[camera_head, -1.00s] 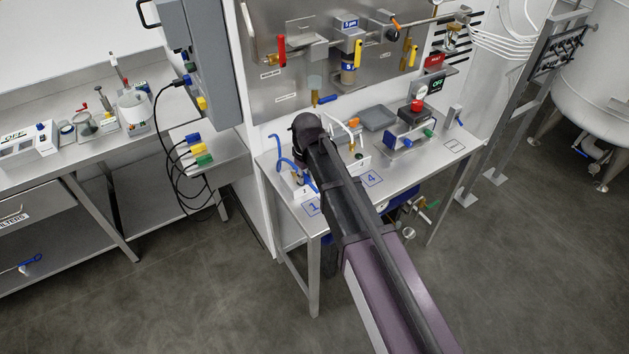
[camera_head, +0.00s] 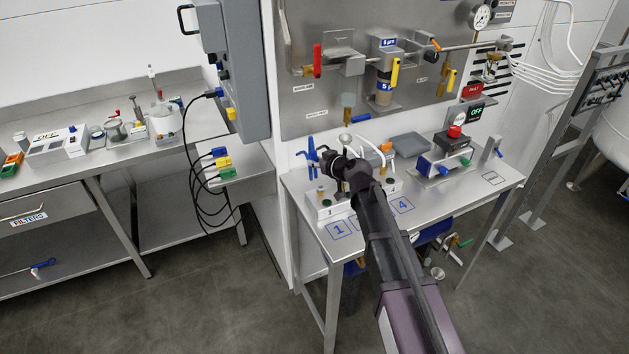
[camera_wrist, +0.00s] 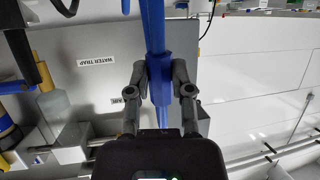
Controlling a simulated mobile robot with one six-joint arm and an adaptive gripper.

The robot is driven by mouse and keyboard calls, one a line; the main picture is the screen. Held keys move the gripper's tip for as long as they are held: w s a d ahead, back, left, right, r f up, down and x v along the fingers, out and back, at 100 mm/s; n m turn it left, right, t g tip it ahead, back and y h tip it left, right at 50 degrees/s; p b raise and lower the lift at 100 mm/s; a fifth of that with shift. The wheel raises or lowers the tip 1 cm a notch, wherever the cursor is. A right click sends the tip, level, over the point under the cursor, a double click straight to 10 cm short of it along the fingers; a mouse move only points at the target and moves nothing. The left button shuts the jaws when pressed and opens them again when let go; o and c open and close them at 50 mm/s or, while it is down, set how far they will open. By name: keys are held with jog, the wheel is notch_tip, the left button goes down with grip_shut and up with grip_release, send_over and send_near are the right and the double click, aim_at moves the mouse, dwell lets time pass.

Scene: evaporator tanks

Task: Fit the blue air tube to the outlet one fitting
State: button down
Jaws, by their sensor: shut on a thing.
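The blue air tube (camera_wrist: 153,30) runs upright through the middle of the wrist view. My gripper (camera_wrist: 160,78) is shut on its thicker blue part, with one finger on each side. In the head view, blue tube (camera_head: 312,155) shows just left of my gripper (camera_head: 335,165), above the left part of the bench. The outlet one fitting (camera_head: 320,193) seems to be the small upright fitting on the white block marked 1 (camera_head: 326,211). It stands below and left of my gripper, apart from it. My arm hides part of the block, and the tube's lower end is unclear.
The valve panel (camera_head: 330,105) rises behind. The bench's front left corner (camera_head: 318,240) is clear.

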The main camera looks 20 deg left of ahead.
jog(key=shift+w+d+r+m+t+b, duration=0.1)
jog(key=shift+w+d+m+t+b, duration=0.15)
jog(key=shift+w+t, duration=0.2)
jog(key=shift+w+d+r+m+t+b, duration=0.1)
jog(key=shift+w+m+t+b, duration=0.2)
jog(key=shift+w+t, duration=0.15)
jog(key=shift+w+d+r+m+t+b, duration=0.1)
jog(key=shift+w+d+m+t+b, duration=0.15)
jog(key=shift+w+t, duration=0.2)
jog(key=shift+n+g+y, duration=0.3)
jog(key=shift+g+y, duration=0.15)
jog(key=shift+y, duration=0.15)
notch_tip(320, 180, down, 6)
jog(key=b, duration=0.5)
jog(key=shift+r+b, duration=0.1)
jog(key=shift+b, duration=0.2)
jog(key=shift+f+b, duration=1.3)
jog(key=shift+b, duration=0.1)
dwell(1.0)
jog(key=shift+r+p, duration=0.2)
jog(key=shift+p, duration=0.1)
jog(key=shift+r+p, duration=0.45)
jog(key=shift+r, duration=0.05)
jog(key=shift+r, duration=0.15)
jog(key=shift+r+p, duration=0.2)
jog(key=shift+p, duration=0.15)
dwell(1.3)
